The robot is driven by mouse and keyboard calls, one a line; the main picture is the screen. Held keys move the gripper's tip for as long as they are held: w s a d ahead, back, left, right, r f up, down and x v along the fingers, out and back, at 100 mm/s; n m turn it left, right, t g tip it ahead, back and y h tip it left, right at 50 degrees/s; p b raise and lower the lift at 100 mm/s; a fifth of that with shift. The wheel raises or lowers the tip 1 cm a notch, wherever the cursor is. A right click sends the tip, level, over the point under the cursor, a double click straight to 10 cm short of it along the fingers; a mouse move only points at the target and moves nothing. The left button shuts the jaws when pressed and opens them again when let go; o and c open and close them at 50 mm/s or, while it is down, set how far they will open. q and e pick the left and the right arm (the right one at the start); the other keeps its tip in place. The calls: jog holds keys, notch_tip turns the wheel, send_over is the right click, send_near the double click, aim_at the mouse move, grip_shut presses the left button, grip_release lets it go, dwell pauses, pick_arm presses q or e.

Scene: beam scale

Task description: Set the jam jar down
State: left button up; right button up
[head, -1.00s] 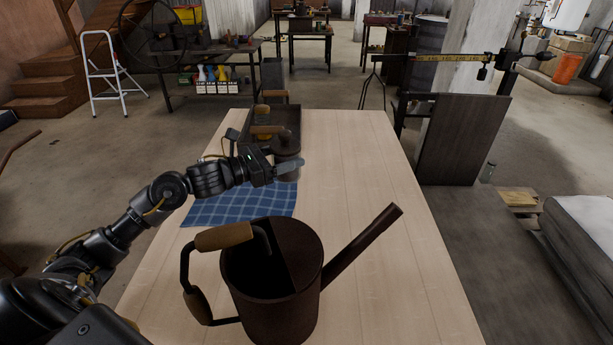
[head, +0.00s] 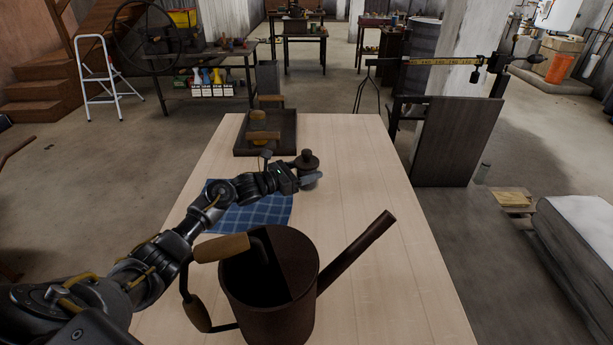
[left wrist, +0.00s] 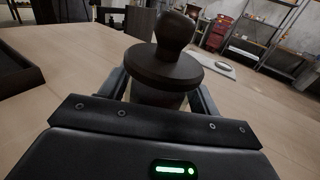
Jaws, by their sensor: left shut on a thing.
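My left gripper (head: 309,179) is shut on the jam jar (head: 307,161), a dark round thing with a knobbed lid. The left wrist view shows the jar's wide lid and knob (left wrist: 166,68) standing roughly upright between the two fingers (left wrist: 163,97). Most of the jar's body is hidden behind the gripper. The jar is over the far middle of the pale wooden table (head: 350,230), right of the blue checked cloth (head: 250,215). I cannot tell whether its base touches the table. My right gripper is not in view.
A dark tray (head: 262,153) holding a yellowish thing lies at the table's far left. A rusty watering can (head: 270,305) stands at the near side, its spout pointing right. The table right of the jar is clear. A beam scale (head: 440,60) stands beyond the table's right edge.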

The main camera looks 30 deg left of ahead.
pick_arm(q)
notch_tip(320, 180, down, 2)
jog(key=shift+f, duration=0.15)
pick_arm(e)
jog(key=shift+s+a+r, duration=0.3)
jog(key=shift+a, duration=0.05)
pick_arm(q)
jog(key=shift+f, duration=0.15)
jog(key=o, duration=1.3)
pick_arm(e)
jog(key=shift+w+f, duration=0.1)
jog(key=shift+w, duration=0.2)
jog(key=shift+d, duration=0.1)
